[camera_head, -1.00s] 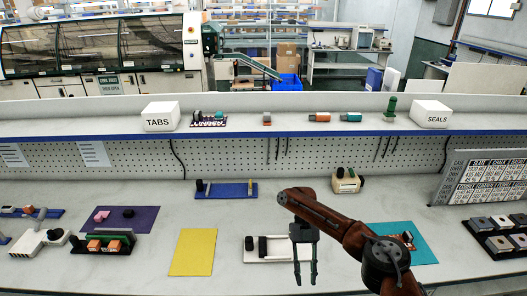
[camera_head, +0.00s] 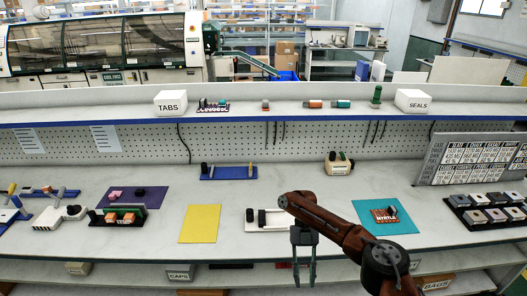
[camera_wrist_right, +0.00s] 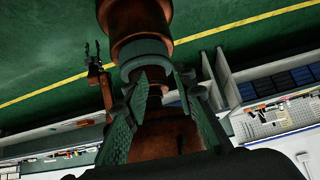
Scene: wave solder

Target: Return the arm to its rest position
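My right arm (camera_head: 335,228) is reddish-brown and comes in from the lower right of the head view. It is bent, and its dark gripper (camera_head: 304,278) hangs downward in front of the bench's front edge. The two fingers are apart with nothing between them. In the right wrist view the fingers of this gripper (camera_wrist_right: 160,108) also stand apart and empty, with reddish-brown arm links behind them. A small dark gripper (camera_wrist_right: 93,52), which looks like my left one, shows at the upper left there with its prongs apart. My left arm is out of the head view.
The bench (camera_head: 150,247) holds a yellow mat (camera_head: 200,223), a white fixture (camera_head: 263,228), a teal mat (camera_head: 397,220) with a board, and a blue fixture (camera_head: 228,172). Lower-shelf bins labelled CAPS (camera_head: 179,275) and BAGS (camera_head: 436,284) stand below. Green floor (camera_wrist_right: 45,45) is open.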

